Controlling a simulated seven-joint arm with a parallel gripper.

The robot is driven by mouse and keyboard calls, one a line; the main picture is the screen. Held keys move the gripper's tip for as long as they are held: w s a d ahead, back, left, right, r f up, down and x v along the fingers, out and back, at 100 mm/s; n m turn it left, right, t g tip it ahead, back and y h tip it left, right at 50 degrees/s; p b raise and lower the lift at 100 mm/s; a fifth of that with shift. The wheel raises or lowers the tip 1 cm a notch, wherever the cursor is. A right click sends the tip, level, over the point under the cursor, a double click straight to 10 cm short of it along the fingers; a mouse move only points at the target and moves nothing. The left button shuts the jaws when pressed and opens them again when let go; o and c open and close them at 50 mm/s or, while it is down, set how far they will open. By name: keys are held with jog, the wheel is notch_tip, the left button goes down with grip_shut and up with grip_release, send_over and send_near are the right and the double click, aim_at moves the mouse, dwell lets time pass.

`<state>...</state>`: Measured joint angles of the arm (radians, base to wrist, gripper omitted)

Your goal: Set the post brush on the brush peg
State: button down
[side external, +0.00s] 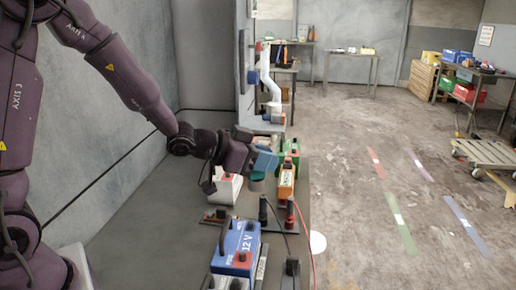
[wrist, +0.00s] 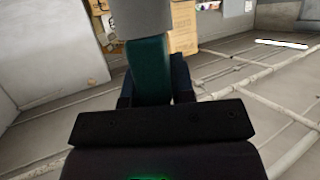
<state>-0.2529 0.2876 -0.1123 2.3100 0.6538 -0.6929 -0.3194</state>
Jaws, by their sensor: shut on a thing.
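My gripper (side external: 264,158) is over the far part of the grey bench in the side view. In the wrist view my gripper (wrist: 155,98) is shut on a teal piece with a wide grey cylinder at its end, which I take to be the post brush (wrist: 150,68). In the side view only a small teal and grey part of the brush (side external: 257,175) shows below the fingers; the rest is hidden. It appears held above the bench, though contact cannot be told. I cannot pick out the brush peg with certainty in either view.
A blue 12 V battery (side external: 237,248) stands near the front of the bench (side external: 150,215). A white box with a red top (side external: 226,187), an orange case (side external: 287,180) and a green case (side external: 291,153) crowd the gripper. Black and red clamps with cables stand nearer. The bench's left part is clear.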

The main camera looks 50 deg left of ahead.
jog(key=w+d+f+n+y, duration=0.5)
jog(key=w+d+n+y, duration=0.15)
jog(key=w+d, duration=0.65)
jog(key=s+a+f+n+g+y, duration=0.2)
jog(key=s+f+n+g+y, duration=0.3)
jog(key=f+n+g+y, duration=0.3)
jog(key=s+d+f+n+g+y, duration=0.1)
jog(key=s+n+g+y, duration=0.1)
jog(key=s+n+g, duration=0.6)
jog(key=s+n, duration=0.2)
jog(key=s, duration=0.2)
jog(key=shift+s+d+f+g+y, duration=0.15)
jog(key=shift+s+d+g+y, duration=0.05)
jog(key=shift+g+y, duration=0.15)
jog(key=shift+f, duration=2.05)
